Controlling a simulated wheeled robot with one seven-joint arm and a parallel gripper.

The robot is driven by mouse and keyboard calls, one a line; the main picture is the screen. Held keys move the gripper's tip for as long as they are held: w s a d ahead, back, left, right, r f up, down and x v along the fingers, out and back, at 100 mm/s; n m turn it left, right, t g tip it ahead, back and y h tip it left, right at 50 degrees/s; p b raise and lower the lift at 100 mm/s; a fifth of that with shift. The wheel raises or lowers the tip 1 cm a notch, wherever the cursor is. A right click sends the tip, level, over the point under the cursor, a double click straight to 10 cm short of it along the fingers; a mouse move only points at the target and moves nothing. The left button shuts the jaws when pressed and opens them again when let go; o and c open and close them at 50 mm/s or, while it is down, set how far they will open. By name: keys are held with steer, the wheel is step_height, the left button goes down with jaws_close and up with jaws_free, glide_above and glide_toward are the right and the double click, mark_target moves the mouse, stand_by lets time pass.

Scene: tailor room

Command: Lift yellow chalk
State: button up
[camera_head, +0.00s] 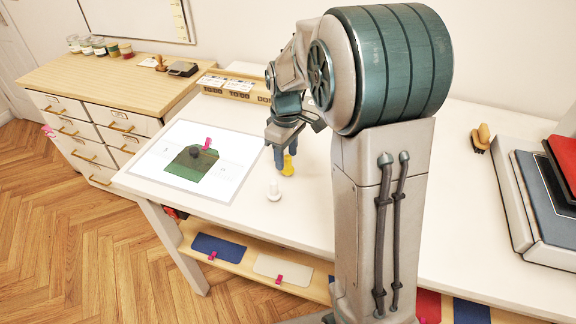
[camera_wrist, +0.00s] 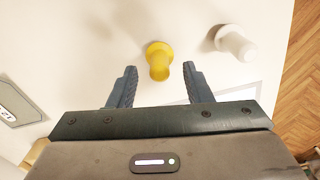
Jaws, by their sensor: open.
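The yellow chalk (camera_head: 288,166) stands upright on the white table, right by the fingers in the head view. In the wrist view the yellow chalk (camera_wrist: 159,60) appears just beyond the fingertips, centred between them and untouched. My gripper (camera_wrist: 160,78) is open, with one finger to each side of the chalk's line. In the head view my gripper (camera_head: 283,155) points down at the table. A white chalk piece (camera_head: 273,191) stands nearby, nearer the table's front edge; it also shows in the wrist view (camera_wrist: 236,43), right of the yellow one.
A wooden box (camera_head: 240,88) stands behind my gripper. A brush (camera_head: 480,138) and a grey press (camera_head: 535,215) are at the right. The table's front is mostly clear.

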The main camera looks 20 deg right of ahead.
mark_target(288, 156)
step_height(288, 156, down, 4)
steer(key=shift+s+d+r, duration=0.1)
steer(key=shift+d+r, duration=0.05)
steer(key=shift+r, duration=0.05)
steer(key=c, duration=0.8)
steer(key=shift+r, duration=0.1)
